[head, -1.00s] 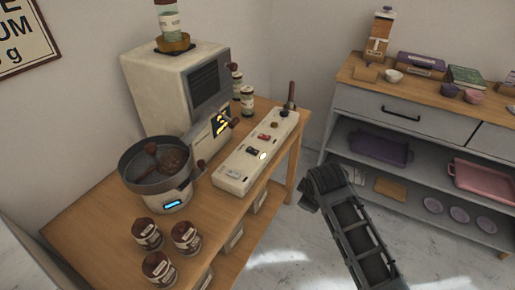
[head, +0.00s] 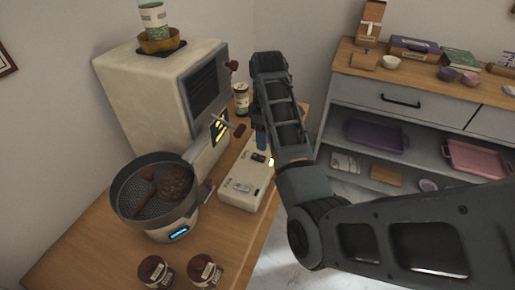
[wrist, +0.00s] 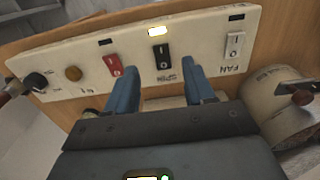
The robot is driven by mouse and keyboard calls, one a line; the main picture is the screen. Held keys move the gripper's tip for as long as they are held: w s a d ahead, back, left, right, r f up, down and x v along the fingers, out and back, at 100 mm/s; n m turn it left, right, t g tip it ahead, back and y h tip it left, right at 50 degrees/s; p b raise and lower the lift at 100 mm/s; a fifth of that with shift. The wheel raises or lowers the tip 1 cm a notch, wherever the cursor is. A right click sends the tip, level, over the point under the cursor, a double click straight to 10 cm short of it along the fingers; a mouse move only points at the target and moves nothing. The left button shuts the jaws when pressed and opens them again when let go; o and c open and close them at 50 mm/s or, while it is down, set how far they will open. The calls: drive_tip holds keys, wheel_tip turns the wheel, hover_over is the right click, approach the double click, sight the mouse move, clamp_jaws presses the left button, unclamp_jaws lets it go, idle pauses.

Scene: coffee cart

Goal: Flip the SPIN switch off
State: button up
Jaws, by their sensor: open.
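The cream switch panel (head: 240,192) lies on the wooden cart beside the machine, partly hidden by my arm. In the wrist view the panel (wrist: 75,50) carries a black switch (wrist: 161,56), which I take as SPIN; its label is too small to read surely.
The round roasting pan (head: 152,213) stands left of the panel, and the cream machine (head: 150,85) behind. Brown jars (head: 205,270) stand at the cart's front. A lever knob (head: 240,129) juts from the machine near my gripper. A shelf unit (head: 375,95) is at right.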

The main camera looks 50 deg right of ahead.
sight(265, 159)
wheel_tip(265, 159, down, 7)
drive_tip(key=shift+f, duration=0.2)
drive_tip(key=shift+c, duration=0.4)
